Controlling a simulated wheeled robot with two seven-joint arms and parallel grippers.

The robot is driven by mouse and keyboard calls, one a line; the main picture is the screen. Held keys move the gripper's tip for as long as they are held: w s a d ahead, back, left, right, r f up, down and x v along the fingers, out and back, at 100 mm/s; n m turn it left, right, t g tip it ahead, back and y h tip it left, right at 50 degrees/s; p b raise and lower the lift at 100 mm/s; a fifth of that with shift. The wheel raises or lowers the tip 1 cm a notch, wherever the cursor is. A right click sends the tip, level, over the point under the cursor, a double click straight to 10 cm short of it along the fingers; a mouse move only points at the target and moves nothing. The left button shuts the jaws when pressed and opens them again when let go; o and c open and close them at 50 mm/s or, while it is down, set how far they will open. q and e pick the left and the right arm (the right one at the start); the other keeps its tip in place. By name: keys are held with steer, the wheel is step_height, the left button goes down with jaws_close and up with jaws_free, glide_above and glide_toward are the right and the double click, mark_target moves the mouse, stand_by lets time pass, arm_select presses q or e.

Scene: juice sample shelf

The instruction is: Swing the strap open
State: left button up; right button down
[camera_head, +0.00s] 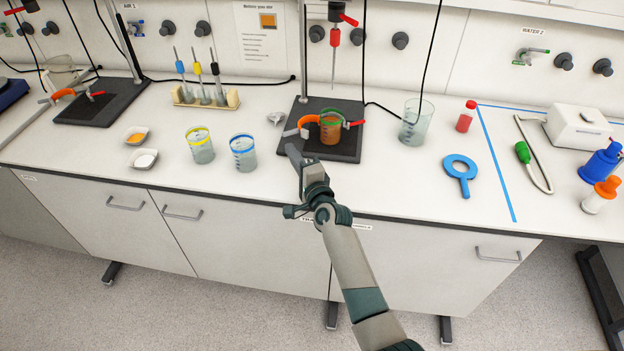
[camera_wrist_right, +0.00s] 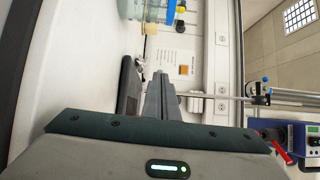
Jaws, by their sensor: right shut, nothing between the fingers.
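The strap (camera_head: 308,121) is an orange curved band on a stand over a black base plate (camera_head: 347,149). It juts out to the left of a green-rimmed beaker (camera_head: 331,130) with brown-orange juice, and a grey tab (camera_head: 290,132) sticks out at its left end. A red lever (camera_head: 355,124) shows on the beaker's right. My right gripper (camera_head: 292,152) is shut and empty, just in front of and below the grey tab; I cannot tell whether they touch. In the right wrist view its fingers (camera_wrist_right: 160,98) point along the counter. My left gripper is not in view.
Two beakers, yellow-rimmed (camera_head: 200,148) and blue-rimmed (camera_head: 243,153), stand to the left. A clear beaker (camera_head: 415,122), a red-capped bottle (camera_head: 466,117) and a blue ring (camera_head: 461,172) are to the right. The counter front between them is mostly clear.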

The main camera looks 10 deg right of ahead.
steer(key=p+v, duration=0.4)
steer(key=v, duration=0.9)
